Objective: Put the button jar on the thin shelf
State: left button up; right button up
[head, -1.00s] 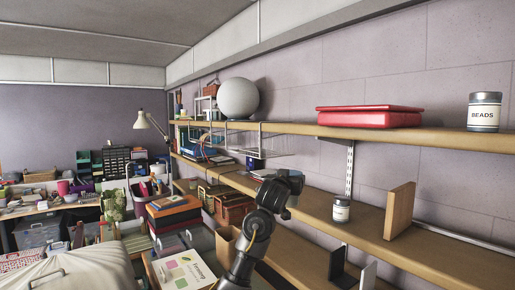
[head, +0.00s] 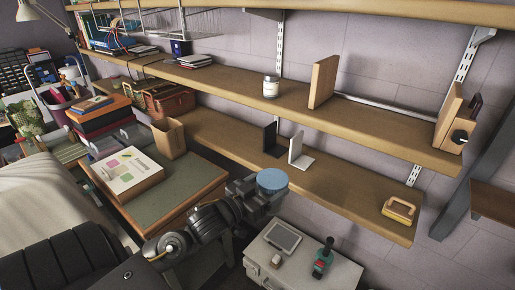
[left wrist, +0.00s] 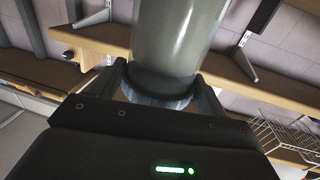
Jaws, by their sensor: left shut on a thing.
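My left gripper (head: 262,188) is shut on the button jar (head: 272,180), of which the head view shows mainly a round blue end. In the left wrist view the jar (left wrist: 178,35) is greyish and glassy, with a dark band and bluish ribbed end between the fingers (left wrist: 165,85). In the head view the jar appears in front of the lower shelf (head: 350,192). A middle shelf (head: 345,122) and a top shelf (head: 400,10) run above it. I cannot tell which is the thin shelf. My right gripper is not in view.
The middle shelf holds a small labelled jar (head: 271,86) and a wooden bookend (head: 323,82). Black (head: 271,139) and white (head: 297,150) bookends stand on the lower shelf, with a yellow-handled item (head: 399,209) at its right. Bare board lies between. A white cabinet (head: 310,262) is below.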

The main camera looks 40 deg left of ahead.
pick_arm(q)
jog(key=d+f+n+y+b, duration=0.1)
jog(key=d+f+y+b, duration=0.1)
jog(key=d+f+b, duration=0.6)
jog(key=shift+d+f+n+y, duration=0.25)
jog(key=shift+d+n+y, duration=0.05)
jog(key=shift+d, duration=0.65)
